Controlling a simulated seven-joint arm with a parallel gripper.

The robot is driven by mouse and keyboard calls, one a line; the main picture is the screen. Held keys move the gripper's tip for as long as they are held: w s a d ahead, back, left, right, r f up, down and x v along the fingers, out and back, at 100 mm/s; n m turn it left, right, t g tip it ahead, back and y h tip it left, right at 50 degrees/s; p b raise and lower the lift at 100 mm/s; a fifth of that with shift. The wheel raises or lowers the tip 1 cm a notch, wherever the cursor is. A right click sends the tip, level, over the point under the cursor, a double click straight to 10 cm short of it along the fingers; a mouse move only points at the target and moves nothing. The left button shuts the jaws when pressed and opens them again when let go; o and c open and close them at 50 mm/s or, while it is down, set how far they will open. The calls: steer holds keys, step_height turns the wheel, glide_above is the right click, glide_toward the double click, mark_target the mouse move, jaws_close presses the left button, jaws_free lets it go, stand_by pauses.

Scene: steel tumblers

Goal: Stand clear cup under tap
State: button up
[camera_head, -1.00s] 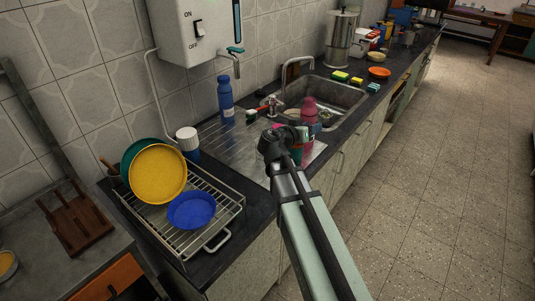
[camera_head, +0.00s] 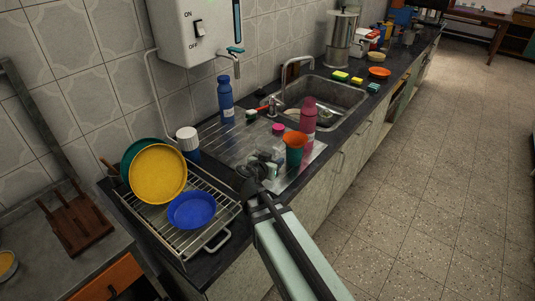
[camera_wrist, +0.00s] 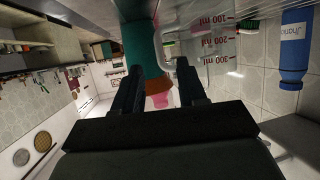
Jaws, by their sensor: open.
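The clear cup (camera_wrist: 215,40), a see-through measuring cup with red ml marks, shows at the top of the wrist view, close to my right finger. In the head view it is hard to make out around my gripper (camera_head: 257,171). My gripper also shows in the wrist view (camera_wrist: 160,72), with its two fingers apart and nothing clearly held between them. It is low over the steel drainboard, left of the orange and teal cup (camera_head: 295,152). A tap spout (camera_head: 237,62) hangs from the white wall heater, and a curved tap (camera_head: 288,80) stands at the sink.
A pink bottle (camera_head: 308,115) stands behind the orange and teal cup. A blue bottle (camera_head: 226,102) stands near the wall. A wire dish rack (camera_head: 225,215) with plates is at the left. The sink (camera_head: 335,98) lies behind right. The drainboard's middle (camera_head: 222,143) has bare space.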

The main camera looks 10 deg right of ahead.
mark_target(280, 156)
steer(key=x, duration=0.4)
steer(key=shift+w+d, duration=0.15)
jaws_close()
stand_by(0.5)
